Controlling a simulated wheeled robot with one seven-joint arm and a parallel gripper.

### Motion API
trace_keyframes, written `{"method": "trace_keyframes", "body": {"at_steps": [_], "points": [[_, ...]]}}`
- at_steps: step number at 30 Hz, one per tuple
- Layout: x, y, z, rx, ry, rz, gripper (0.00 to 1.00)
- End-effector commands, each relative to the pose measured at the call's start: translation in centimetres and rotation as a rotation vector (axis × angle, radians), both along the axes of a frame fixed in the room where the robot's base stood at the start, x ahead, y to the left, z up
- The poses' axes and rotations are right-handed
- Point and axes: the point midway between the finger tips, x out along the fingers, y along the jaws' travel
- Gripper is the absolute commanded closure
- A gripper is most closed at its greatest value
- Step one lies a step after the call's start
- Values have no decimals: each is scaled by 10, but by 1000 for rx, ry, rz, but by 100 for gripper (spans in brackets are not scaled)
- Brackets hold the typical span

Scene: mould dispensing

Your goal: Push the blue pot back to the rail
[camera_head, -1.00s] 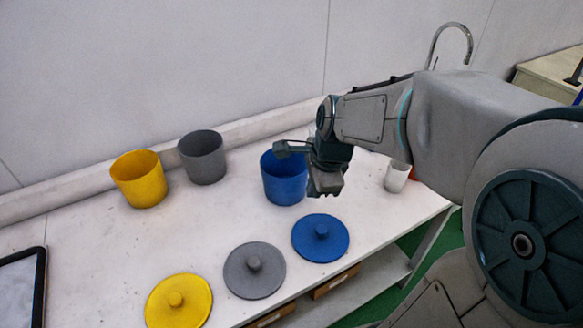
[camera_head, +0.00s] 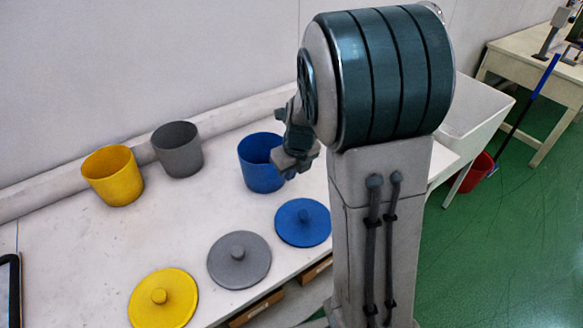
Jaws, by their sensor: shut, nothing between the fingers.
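The blue pot (camera_head: 256,170) stands upright and open on the white bench, without its lid. It stands in front of the rail (camera_head: 225,127), with a strip of bare bench between them. My gripper (camera_head: 290,167) is at the right side of the blue pot and overlaps its right rim in the picture. It is shut, with nothing seen held in it. I cannot tell whether it touches the pot. My arm hides the bench to the right of the gripper.
The grey pot (camera_head: 178,152) and yellow pot (camera_head: 113,180) stand left of the blue pot, nearer the rail. The blue lid (camera_head: 298,236), grey lid (camera_head: 230,267) and yellow lid (camera_head: 155,309) lie along the bench's front. A sink (camera_head: 470,120) is at right.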

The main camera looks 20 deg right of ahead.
Motion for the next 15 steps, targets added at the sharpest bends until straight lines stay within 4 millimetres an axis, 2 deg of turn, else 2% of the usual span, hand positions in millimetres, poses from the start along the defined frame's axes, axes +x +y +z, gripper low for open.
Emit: {"method": "trace_keyframes", "body": {"at_steps": [1,9,15], "points": [[2,1,-13,0,6,0,100],[14,5,-67,0,4,1,100],[41,15,-63,-1,1,6,100]]}}
